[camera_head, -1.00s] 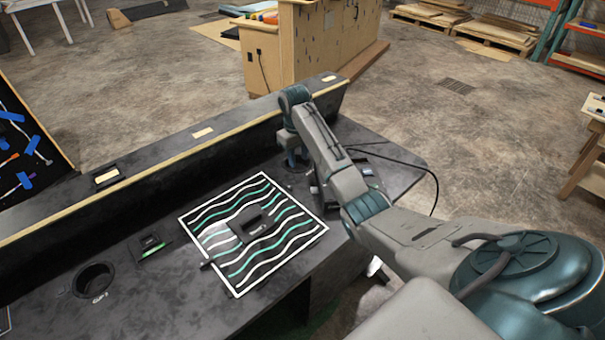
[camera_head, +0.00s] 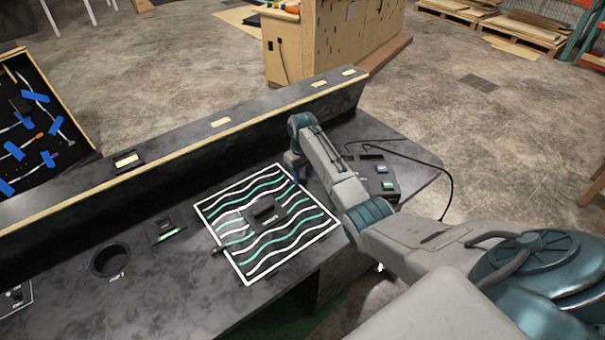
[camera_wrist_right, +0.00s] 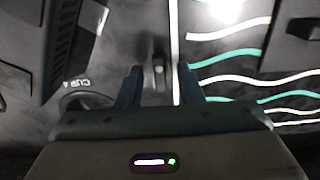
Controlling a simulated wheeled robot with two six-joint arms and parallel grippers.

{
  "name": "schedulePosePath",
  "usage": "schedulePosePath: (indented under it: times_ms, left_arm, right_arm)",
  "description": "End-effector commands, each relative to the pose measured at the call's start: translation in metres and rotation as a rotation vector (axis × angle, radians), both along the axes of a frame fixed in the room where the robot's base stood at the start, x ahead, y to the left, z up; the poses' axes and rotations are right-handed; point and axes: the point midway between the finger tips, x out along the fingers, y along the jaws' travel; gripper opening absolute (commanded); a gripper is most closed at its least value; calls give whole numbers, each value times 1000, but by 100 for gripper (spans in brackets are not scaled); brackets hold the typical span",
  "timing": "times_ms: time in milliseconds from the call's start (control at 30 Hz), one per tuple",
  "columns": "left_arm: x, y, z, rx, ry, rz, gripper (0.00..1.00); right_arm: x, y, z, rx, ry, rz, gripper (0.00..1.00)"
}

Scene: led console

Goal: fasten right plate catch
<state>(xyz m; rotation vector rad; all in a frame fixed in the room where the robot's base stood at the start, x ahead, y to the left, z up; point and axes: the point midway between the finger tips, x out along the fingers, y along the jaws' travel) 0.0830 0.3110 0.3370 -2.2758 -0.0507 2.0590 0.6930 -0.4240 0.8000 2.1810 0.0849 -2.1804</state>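The plate (camera_head: 211,217) is a dark square with a white border and white and green wavy lines, lying flat on the black console; a dark handle (camera_head: 265,209) stands at its middle. A small dark catch (camera_head: 218,250) sits at its left edge. In the right wrist view, the white border and waves (camera_wrist_right: 240,78) are on the right. A dark knob-like catch (camera_wrist_right: 158,66) beside the border shows between the fingers of my right gripper (camera_wrist_right: 160,80), which is open, with gaps on both sides. In the head view my right gripper (camera_head: 293,160) is at the plate's far right corner; the catch there is hidden.
A round cup hole (camera_head: 111,260) and a small slotted device (camera_head: 167,231) lie left of the plate. A dark box with coloured buttons (camera_head: 384,170) and a cable (camera_head: 447,180) are right of my right wrist. A raised ledge (camera_head: 220,122) runs behind the plate.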

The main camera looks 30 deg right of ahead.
Motion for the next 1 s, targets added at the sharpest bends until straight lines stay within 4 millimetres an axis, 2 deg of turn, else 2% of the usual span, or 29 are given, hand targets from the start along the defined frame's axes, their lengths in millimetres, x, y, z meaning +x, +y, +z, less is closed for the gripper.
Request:
schedulePosePath:
  times_ms: [233, 267, 400, 433, 767, 1000]
  left_arm:
    - [0, -1, 0, -1, 0, 0, 34]
    - [0, -1, 0, -1, 0, 0, 34]
    - [0, -1, 0, -1, -1, 1, 34]
    - [0, -1, 0, -1, -1, 0, 34]
    - [0, -1, 3, -1, 0, 1, 34]
    - [-1, -1, 15, -1, 0, 1, 34]
  right_arm:
    - [0, 0, -1, 0, 1, 0, 34]
    - [0, 0, -1, 0, 1, 0, 30]
    - [0, 0, -1, 0, 1, 0, 2]
    - [0, 0, -1, 0, 1, 0, 0]
    - [0, 0, 0, 1, 1, 25, 0]
    - [0, 1, 2, 1, 1, 146, 0]
